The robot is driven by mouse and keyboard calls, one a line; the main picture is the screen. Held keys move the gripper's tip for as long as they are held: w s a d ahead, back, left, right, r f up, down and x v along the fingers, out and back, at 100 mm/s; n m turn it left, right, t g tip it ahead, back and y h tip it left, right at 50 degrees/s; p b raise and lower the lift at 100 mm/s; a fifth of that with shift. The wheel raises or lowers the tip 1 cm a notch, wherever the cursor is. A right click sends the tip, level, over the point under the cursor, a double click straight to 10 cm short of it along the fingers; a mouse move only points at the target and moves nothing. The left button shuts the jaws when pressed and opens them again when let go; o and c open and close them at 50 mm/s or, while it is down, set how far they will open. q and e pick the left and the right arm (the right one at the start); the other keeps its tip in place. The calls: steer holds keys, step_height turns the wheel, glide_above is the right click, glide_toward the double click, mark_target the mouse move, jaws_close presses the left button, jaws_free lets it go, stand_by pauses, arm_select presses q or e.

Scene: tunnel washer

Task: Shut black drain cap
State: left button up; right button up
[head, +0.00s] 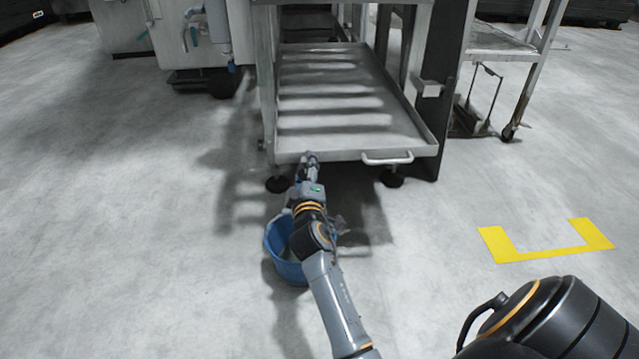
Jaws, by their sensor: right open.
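My right gripper (311,159) is at the front lip of the grey metal tray (350,152), left of the tray's middle. It is small and seen from behind, over its own wrist. The black drain cap cannot be made out; the gripper and wrist cover that part of the tray's front edge. I cannot tell whether the gripper touches anything there. A blue bucket (274,252) stands on the floor below, partly hidden by my right arm. My left gripper is not in view.
A white handle (387,158) sticks out from the tray's front, right of the gripper. Black feet (394,179) stand under the tray. A wheeled metal frame (508,131) is to the right. A yellow floor marking (548,252) lies on open floor; the left floor is clear.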

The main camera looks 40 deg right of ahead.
steer(key=n, duration=0.5)
steer(key=shift+n+p, duration=0.3)
steer(key=shift+p, duration=0.05)
steer(key=n, duration=0.7)
steer(key=shift+n, duration=0.3)
steer(key=n, duration=0.3)
steer(key=shift+f+n+b, duration=0.1)
steer(key=shift+n+b, duration=0.2)
steer(key=s+a+m+g+y+p, duration=0.2)
steer(key=s+m+p, duration=0.4)
steer(key=s+p, duration=0.3)
steer(key=s+a+f+m+g+y+p, duration=0.1)
steer(key=s+a+m+g+y+p, duration=0.2)
steer(key=s+p, duration=0.7)
steer(key=s+a+m+g+y+p, duration=0.2)
steer(key=s+a+m+g+p, duration=0.3)
steer(key=s+a+m+p, duration=0.4)
steer(key=shift+s+f+m+g+y+p, duration=0.2)
steer(key=shift+s+m+g+y+p, duration=0.25)
steer(key=shift+p, duration=0.6)
steer(key=shift+n, duration=0.25)
